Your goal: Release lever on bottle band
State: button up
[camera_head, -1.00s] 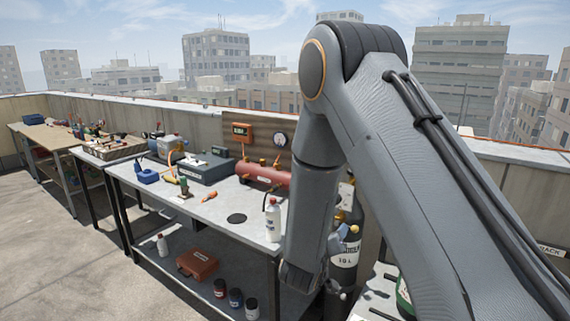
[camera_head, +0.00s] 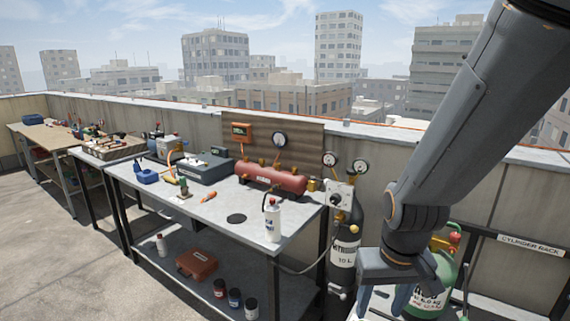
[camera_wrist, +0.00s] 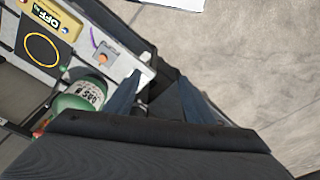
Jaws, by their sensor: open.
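The dark gas bottle (camera_head: 346,256) with a white 10 L label stands upright beside the bench's right end in the head view. My gripper (camera_head: 383,300) is open and empty, pointing down, to the right of this bottle and in front of the green bottle (camera_head: 436,285). In the wrist view my gripper's fingers (camera_wrist: 160,98) are spread, with the green bottle (camera_wrist: 82,98) to their left. A pale bracket-like part (camera_wrist: 143,68) lies near the left finger.
The bench (camera_head: 225,208) holds a red tank (camera_head: 271,179), a white spray bottle (camera_head: 273,222) and tools. Two gauges and a valve box (camera_head: 340,195) sit above the dark bottle. In the wrist view, a yellow device (camera_wrist: 50,15) lies upper left; bare floor (camera_wrist: 245,60) is right.

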aim_at(343, 297)
jog(key=u, duration=0.05)
jog(key=k, duration=0.65)
jog(key=u, duration=0.45)
jog(key=i, duration=1.4)
jog(key=z, duration=0.5)
